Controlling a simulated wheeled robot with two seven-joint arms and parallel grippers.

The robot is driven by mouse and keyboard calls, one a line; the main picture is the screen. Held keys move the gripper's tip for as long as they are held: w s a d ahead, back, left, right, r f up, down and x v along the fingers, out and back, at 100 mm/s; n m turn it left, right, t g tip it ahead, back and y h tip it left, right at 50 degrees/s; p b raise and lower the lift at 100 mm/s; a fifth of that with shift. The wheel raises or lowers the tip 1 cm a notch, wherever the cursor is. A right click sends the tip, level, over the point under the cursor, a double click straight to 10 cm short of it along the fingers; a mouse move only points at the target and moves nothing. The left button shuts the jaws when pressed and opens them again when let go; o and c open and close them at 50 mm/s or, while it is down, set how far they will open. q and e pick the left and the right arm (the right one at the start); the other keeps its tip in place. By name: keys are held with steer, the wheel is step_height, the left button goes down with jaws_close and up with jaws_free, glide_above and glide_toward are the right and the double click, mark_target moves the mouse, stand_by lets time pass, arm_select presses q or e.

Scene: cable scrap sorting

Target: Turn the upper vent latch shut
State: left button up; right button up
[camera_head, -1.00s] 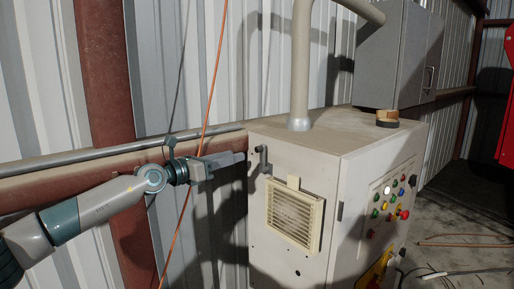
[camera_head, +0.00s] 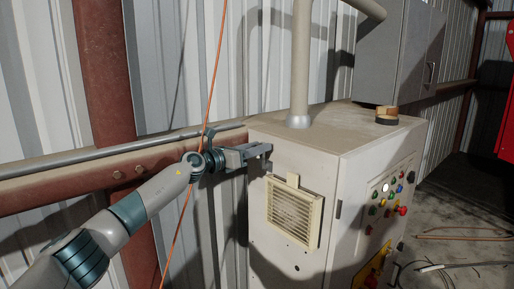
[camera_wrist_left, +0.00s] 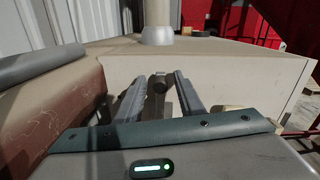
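The upper vent latch (camera_head: 267,167) is a small grey handle on the cabinet's side face, above the louvred vent (camera_head: 293,212). In the head view my left gripper (camera_head: 262,150) is at the latch and hides most of it. In the left wrist view the dark latch (camera_wrist_left: 158,86) stands between the two fingers of my left gripper (camera_wrist_left: 160,77). Gaps show on both sides of it, so the gripper is open around the latch. My right gripper is not in view.
The beige cabinet (camera_head: 315,150) carries a vertical pipe (camera_head: 300,70) and a tape roll (camera_head: 387,115) on top. Coloured buttons (camera_head: 390,195) are on its front. A red beam and rail (camera_head: 90,170) run along the wall behind my left arm. An orange cable (camera_head: 212,90) hangs near the arm.

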arm_select(q)
jaws_close()
steer(key=shift+s+d+f, duration=0.1)
stand_by(0.3)
steer(key=shift+s+d+f+m+b, duration=0.25)
steer(key=shift+s+d+m+b, duration=0.25)
steer(key=shift+m+b, duration=0.55)
steer(key=shift+s+d+f+m+b, duration=0.2)
steer(key=shift+s+d+m+b, duration=0.45)
steer(key=shift+m, duration=0.7)
steer(key=shift+s+d+f+m+b, duration=0.25)
steer(key=shift+s+m+b, duration=0.15)
steer(key=shift+m+b, duration=0.75)
jaws_free()
